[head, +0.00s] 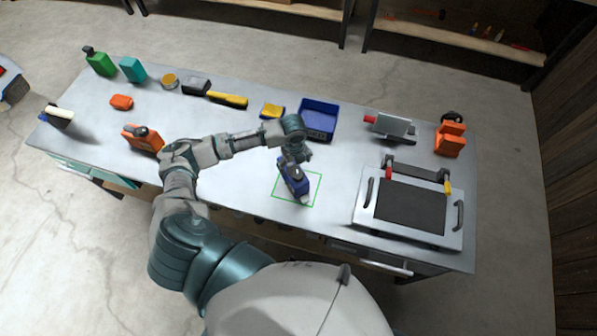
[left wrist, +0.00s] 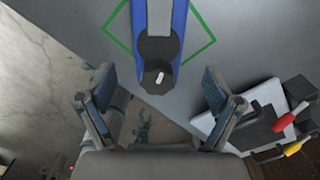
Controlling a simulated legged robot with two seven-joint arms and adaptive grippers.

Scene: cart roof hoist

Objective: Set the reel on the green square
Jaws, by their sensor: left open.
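The green square (head: 317,187) is an outline on the cart's grey top, near the front edge. A blue body with grey and dark parts, which I take for the reel (head: 296,184), stands inside the outline. In the left wrist view the reel (left wrist: 179,28) shows from above, with the green square (left wrist: 203,25) partly visible on both sides. My left gripper (head: 292,160) is just above and behind the reel, its fingers open (left wrist: 156,80) and apart from it. Whether the reel's base is fully inside the outline is partly hidden. My right gripper is not in view.
A blue tray (head: 318,118) stands behind the gripper. A dark panel with handles (head: 410,205) lies to the right. Orange items (head: 450,140), a yellow-handled brush (head: 228,99) and bottles (head: 100,62) line the top. Bare top lies left of the outline.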

